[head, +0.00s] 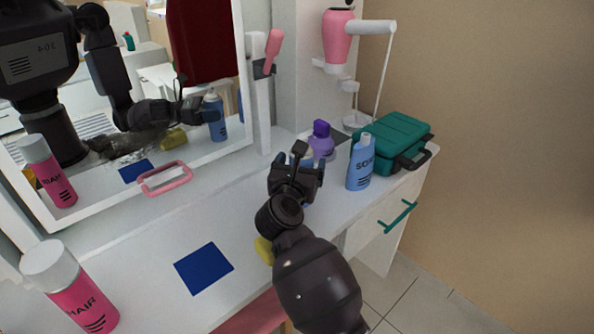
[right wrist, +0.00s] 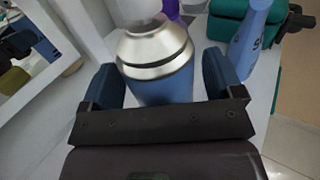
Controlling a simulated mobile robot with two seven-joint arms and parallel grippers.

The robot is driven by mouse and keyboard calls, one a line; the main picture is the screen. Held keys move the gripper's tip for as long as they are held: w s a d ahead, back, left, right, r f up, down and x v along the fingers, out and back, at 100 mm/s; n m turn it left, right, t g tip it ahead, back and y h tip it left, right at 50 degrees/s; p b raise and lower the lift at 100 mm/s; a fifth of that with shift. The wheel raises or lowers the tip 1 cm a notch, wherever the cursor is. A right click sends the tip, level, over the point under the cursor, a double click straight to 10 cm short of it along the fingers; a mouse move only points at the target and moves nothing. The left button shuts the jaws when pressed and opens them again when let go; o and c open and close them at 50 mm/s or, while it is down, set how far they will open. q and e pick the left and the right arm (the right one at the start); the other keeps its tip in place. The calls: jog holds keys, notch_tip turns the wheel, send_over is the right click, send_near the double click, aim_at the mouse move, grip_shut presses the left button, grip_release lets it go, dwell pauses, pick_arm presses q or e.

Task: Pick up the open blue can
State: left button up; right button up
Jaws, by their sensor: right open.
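The blue can (right wrist: 165,84) has a silver shoulder and a pale top, and stands upright on the white dresser top in the right wrist view. My right gripper (right wrist: 163,78) is open, with one dark blue finger on each side of the can. Whether the fingers touch it I cannot tell. In the head view my right gripper (head: 297,172) hides most of the can. The can's reflection shows in the mirror (head: 243,70). My left gripper is not in view.
A blue bottle (head: 361,165) and a teal case (head: 392,142) stand right of the gripper, a purple bottle (head: 321,140) behind it. A yellow object (head: 263,250) lies partly hidden by my arm. A pink hair can (head: 75,290) is at left. The dresser's middle holds a flat blue square (head: 204,268).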

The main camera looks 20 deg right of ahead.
jog(key=shift+s+r, duration=0.1)
jog(key=shift+r, duration=0.05)
jog(key=shift+c, duration=0.8)
jog(key=c, duration=1)
